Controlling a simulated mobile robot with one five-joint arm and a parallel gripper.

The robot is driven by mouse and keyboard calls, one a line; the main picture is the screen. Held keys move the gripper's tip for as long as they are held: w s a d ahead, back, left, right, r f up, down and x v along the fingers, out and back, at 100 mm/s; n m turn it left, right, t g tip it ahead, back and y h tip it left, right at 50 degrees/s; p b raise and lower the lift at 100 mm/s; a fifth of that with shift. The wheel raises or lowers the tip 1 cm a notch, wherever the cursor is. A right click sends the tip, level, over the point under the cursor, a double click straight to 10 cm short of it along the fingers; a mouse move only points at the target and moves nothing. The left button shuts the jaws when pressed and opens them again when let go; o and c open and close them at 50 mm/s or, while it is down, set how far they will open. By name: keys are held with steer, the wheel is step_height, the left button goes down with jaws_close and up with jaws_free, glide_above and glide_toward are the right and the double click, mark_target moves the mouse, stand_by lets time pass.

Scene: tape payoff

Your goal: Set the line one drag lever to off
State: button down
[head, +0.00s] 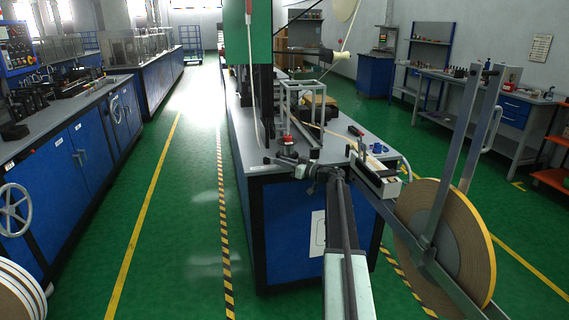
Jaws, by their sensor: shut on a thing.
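My arm reaches up from the bottom centre, and my gripper (313,171) is at the near edge of the blue bench's grey top (260,144). It is shut on a small dark part there, which looks like the drag lever (287,159). The jaws, the lever's outline and any position marks are too small and dark to separate clearly, so I cannot tell the lever's setting. A large brown tape reel (455,238) with a yellow rim hangs on a grey metal arm to the right of my arm.
A pale block with a slot (375,178) sits right of my gripper. A small red knob (286,139) and an open metal frame (304,103) stand behind it. A green upright panel (248,32) rises at the back. Green floor is clear to the left.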

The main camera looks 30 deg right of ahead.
steer(key=shift+w+d+r, duration=0.1)
steer(key=shift+w, duration=0.05)
steer(key=c, duration=1.3)
jaws_free()
steer(key=shift+w, duration=0.15)
steer(key=shift+a, duration=0.2)
steer(key=v, duration=0.8)
